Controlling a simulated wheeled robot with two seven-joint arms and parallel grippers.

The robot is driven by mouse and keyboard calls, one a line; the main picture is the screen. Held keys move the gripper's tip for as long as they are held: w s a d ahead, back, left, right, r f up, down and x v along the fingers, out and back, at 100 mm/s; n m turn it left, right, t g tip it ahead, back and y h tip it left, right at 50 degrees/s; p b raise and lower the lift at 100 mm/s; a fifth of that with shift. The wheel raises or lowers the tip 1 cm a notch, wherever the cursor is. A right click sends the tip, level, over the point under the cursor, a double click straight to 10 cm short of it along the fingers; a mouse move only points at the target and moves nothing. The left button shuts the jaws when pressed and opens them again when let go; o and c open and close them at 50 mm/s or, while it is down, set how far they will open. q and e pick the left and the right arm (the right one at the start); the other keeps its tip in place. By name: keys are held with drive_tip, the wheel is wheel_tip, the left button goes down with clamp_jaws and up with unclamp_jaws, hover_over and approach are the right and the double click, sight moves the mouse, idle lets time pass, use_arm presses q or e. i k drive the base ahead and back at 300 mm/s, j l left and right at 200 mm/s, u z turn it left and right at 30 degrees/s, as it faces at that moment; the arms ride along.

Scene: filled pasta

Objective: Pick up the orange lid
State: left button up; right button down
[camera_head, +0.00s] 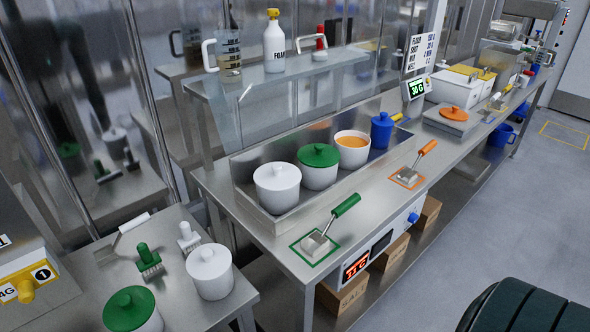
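The orange lid (453,112) is a round disc with a small knob. It rests on a low, pale flat-topped box (440,124) on the steel counter, toward the far right. A white pot (352,158) without a lid, with orange filling showing, stands left of it in the steel tray. Neither of my grippers is in view.
The tray (236,176) also holds a white-lidded pot (277,190), a green-lidded pot (318,168) and a blue container (382,131). A green-handled tool (345,206) and an orange-handled tool (427,148) lie in front.

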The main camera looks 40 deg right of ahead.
sight(454, 113)
drive_tip(key=z, duration=1.55)
